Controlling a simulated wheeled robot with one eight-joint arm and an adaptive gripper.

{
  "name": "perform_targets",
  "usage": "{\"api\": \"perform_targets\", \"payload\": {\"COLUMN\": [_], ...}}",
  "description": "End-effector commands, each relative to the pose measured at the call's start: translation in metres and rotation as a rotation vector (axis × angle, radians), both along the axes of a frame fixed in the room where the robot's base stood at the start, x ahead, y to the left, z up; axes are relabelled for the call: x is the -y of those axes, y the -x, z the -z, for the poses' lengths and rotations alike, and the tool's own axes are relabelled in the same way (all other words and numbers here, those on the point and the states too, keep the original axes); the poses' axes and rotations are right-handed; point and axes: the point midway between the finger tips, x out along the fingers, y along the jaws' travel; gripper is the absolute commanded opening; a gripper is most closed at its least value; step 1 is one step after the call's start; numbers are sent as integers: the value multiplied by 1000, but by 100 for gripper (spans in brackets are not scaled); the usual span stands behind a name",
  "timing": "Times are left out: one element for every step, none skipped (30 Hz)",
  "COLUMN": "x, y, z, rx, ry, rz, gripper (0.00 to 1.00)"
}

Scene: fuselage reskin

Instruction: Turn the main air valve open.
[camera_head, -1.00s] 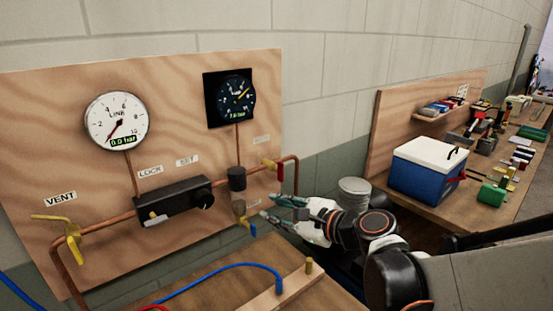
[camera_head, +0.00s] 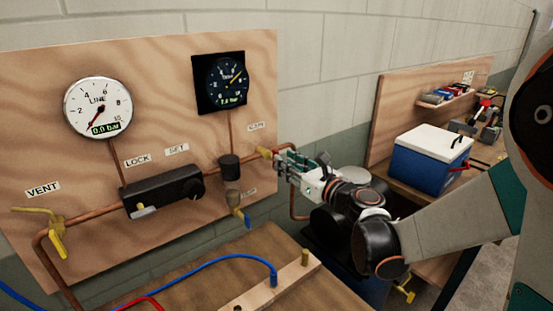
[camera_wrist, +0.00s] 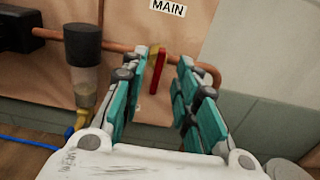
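The main valve shows in the wrist view as a brass body on the copper pipe, with a red lever (camera_wrist: 157,73) hanging down under the MAIN label (camera_wrist: 168,7). In the head view its brass part (camera_head: 264,153) shows at the pipe's right end, and my gripper hides most of the lever. My gripper (camera_wrist: 166,62) is open, with teal-padded fingers on both sides of the lever. The lever is nearer the left finger; I cannot tell whether they touch. In the head view my gripper (camera_head: 284,159) is close to the board at the valve.
A yellow vent valve (camera_head: 55,230) is at far left. A blue cooler (camera_head: 430,162) stands on the right bench.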

Motion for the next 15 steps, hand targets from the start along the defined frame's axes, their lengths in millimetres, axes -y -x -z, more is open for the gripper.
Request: {"api": "perform_targets", "payload": {"x": [-6, -9, -13, -16, -18, -20, -23, -24, -26, -28, -28, -29, -30, -30, -30], "y": [-9, -13, -18, -22, -26, -30, -33, -36, -39, -40, -42, -43, -44, -45, -46], "z": [1, 1, 1, 1, 1, 1, 1, 1, 1, 0, 0, 0, 0, 0, 0], "rx": [0, 0, 0, 1, 1, 1, 1, 1, 1, 1, 1, 1, 1, 1, 1], "ry": [0, 0, 0, 1, 1, 1, 1, 1, 1, 1, 1, 1, 1, 1, 1], "rz": [-2, -1, -2, -2, -1, 0, 0, -1, -1, -1, -1, 0, 0, 0, 1], "gripper": [28, 28, 28, 28, 28, 28, 28, 28, 28, 28, 28, 28, 28, 28, 28]}}
